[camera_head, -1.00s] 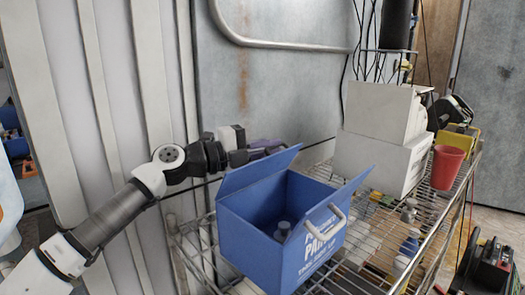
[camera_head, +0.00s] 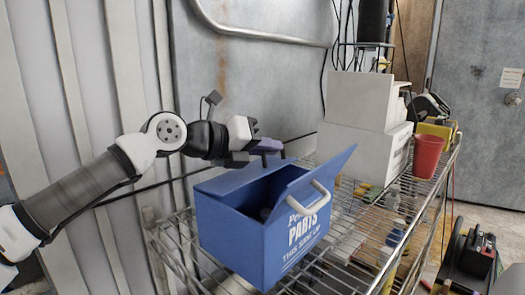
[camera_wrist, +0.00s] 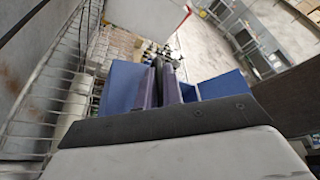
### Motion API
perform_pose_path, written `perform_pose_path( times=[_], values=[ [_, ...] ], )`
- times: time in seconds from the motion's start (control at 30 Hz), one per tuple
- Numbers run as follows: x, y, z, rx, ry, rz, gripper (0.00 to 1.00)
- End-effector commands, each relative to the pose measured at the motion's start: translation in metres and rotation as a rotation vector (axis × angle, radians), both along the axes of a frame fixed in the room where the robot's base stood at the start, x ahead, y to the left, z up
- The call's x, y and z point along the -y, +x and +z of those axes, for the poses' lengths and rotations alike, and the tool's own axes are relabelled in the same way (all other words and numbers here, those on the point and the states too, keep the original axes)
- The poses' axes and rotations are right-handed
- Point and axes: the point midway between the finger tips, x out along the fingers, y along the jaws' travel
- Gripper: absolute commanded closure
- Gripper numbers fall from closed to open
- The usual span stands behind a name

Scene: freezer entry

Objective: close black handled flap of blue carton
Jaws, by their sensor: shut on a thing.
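The blue carton (camera_head: 232,240) stands on the wire rack with its top partly open. Its back left flap (camera_head: 235,178) slants low beside the opening. Its front right flap stands raised and bears a white handle (camera_head: 310,199). A black handle cannot be made out clearly.
White boxes (camera_head: 352,145) are stacked behind the carton. A red cup (camera_head: 427,156) stands at the right of the wire rack (camera_head: 330,258), with bottles (camera_head: 394,232) nearer the carton. The wall with a pipe (camera_head: 270,40) is close behind my arm.

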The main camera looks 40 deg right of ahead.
Motion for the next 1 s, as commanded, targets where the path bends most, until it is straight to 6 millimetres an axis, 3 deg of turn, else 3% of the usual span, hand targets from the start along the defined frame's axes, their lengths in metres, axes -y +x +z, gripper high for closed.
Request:
perform_pose_path(
  times=[0.33, 0.9, 0.93, 1.0],
  values=[
    [0.0010, -0.0064, -0.0082, 0.147, 0.026, 0.001, 1.00],
    [0.0014, -0.0078, -0.0093, 0.174, 0.033, -0.001, 1.00],
    [0.0015, -0.0078, -0.0093, 0.174, 0.034, -0.001, 0.88],
    [0.0015, -0.0078, -0.0093, 0.174, 0.034, -0.001, 0.79]
  ],
)
